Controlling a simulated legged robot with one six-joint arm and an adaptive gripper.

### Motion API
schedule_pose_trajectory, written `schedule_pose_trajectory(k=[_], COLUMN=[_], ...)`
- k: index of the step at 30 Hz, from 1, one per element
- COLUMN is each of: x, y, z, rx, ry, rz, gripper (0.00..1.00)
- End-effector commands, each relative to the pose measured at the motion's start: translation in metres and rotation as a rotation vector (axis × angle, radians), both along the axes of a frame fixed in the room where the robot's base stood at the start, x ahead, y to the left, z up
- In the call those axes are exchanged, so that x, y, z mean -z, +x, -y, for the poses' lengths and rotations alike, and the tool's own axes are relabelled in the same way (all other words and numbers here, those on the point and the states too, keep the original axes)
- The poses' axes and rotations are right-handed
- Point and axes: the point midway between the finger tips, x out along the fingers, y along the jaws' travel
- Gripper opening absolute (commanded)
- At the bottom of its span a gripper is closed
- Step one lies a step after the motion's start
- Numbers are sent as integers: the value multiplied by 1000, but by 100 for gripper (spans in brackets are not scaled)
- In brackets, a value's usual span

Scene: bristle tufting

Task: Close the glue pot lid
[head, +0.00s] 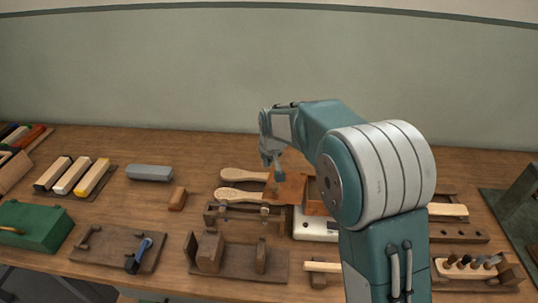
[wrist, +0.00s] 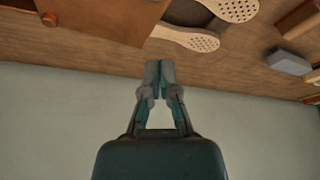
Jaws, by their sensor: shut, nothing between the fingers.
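The glue pot appears to be the copper-brown box (head: 316,196) on a white base (head: 312,226), partly hidden behind my arm in the head view. An orange-brown flat panel, which looks like its lid (head: 290,188), extends to the left of the box, so the lid looks open. In the wrist view the lid (wrist: 95,30) fills the upper left, with a small reddish knob (wrist: 48,19) on it. My gripper (head: 272,163) is shut and empty, near the lid's far left side in the head view. In the wrist view its fingertips (wrist: 160,68) appear apart from the lid's edge.
Two pale-handled brushes (head: 240,196) lie left of the lid. A wooden clamp-like fixture (head: 245,216) stands in front of them. A grey block (head: 149,173) and a small brown block (head: 177,198) lie farther left. The bench strip along the wall is clear.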

Motion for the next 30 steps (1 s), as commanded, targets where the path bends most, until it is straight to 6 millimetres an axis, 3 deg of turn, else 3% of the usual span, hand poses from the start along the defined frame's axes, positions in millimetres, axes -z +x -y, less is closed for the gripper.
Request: schedule_pose_trajectory(k=[4, 15, 30], x=[19, 21, 22], y=[5, -29, -31], z=[-2, 13, 13], rx=[0, 1, -5], ry=[0, 0, -1], rz=[-1, 1, 2], gripper=[0, 0, 0])
